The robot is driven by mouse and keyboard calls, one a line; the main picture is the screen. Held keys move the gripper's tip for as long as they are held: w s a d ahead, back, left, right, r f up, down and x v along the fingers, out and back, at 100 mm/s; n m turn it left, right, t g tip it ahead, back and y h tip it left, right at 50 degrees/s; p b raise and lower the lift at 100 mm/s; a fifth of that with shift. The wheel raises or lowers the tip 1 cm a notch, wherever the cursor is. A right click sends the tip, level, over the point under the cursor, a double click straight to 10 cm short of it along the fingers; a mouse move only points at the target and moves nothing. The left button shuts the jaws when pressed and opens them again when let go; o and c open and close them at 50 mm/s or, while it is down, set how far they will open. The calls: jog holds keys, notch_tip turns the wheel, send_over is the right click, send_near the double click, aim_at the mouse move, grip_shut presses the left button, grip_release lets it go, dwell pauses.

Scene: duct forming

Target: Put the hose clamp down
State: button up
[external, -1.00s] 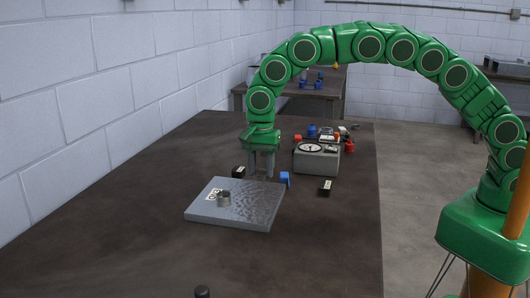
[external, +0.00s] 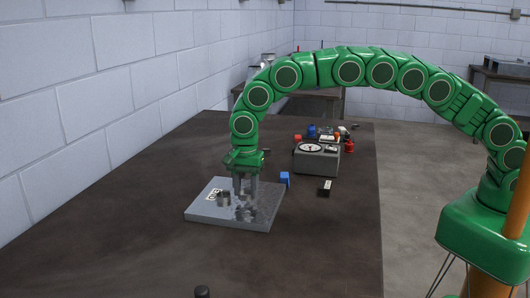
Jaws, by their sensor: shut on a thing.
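My gripper (external: 245,192) points straight down over the right half of a flat grey plate (external: 204,213) on the dark workbench. It is shut on the hose clamp (external: 246,213), which shows only as a small dark grey shape at the fingertips. The picture is too small to tell whether the clamp touches the plate. A short grey cylinder (external: 223,198) stands upright on the plate just left of the fingers, close to a white printed label (external: 214,194).

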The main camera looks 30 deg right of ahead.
aim_at(246, 192)
jog(key=shift+f, duration=0.9)
jog(key=shift+f, duration=0.1)
jog(key=o, duration=1)
jog(key=shift+o, duration=0.2)
notch_tip(246, 192, up, 12)
jog(key=shift+o, duration=0.5)
